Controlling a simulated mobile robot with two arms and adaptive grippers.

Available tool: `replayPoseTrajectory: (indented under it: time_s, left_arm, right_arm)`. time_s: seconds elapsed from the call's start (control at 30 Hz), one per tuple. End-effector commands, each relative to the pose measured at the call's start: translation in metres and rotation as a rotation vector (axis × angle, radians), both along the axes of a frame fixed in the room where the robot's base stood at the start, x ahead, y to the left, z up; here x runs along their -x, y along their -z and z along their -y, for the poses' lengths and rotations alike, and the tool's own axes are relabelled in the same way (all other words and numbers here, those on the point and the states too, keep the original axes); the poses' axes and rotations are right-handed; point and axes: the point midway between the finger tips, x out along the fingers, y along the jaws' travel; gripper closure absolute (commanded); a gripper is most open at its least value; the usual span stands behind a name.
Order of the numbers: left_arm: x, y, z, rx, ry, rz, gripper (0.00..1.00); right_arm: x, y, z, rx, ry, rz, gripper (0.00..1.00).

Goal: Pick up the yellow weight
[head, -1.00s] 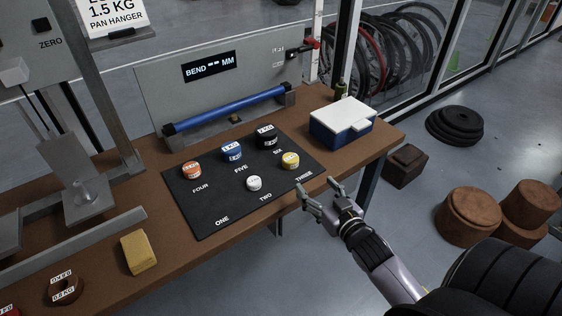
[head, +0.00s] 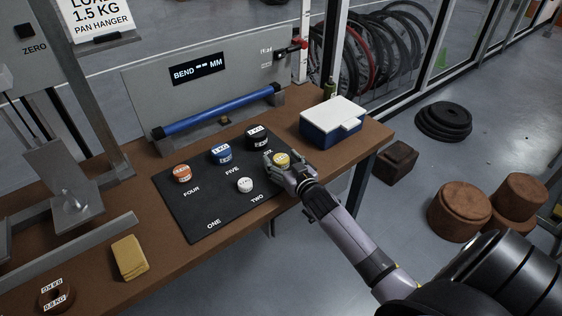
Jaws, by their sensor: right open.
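The yellow weight (head: 281,159) is a small round disc with a yellow top on the black mat (head: 208,212), at the spot marked THREE in the earlier frame. My right gripper (head: 279,162) is open, with its fingers on either side of the yellow weight. The fingers hide the weight's sides and the THREE label. I cannot tell whether they touch it. My left gripper is not in view.
On the mat are an orange weight (head: 182,173), a blue weight (head: 221,154), a black weight (head: 257,137) and a white weight (head: 245,185). A blue box with white lid (head: 333,118) stands behind right. A yellow cloth or block (head: 130,257) lies at front left.

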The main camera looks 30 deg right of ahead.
Motion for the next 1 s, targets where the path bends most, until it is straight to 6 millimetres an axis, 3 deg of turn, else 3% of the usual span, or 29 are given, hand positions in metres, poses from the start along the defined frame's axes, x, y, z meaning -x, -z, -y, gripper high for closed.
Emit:
replayPoseTrajectory:
  time_s: [0.33,1.0]
  left_arm:
    - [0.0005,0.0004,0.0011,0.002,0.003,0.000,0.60]
    - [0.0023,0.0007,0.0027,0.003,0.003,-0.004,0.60]
  right_arm:
    - [-0.0087,0.0016,0.0007,0.000,-0.001,-0.001,0.34]
    - [-0.0084,0.0018,0.0009,0.000,0.000,-0.001,0.78]
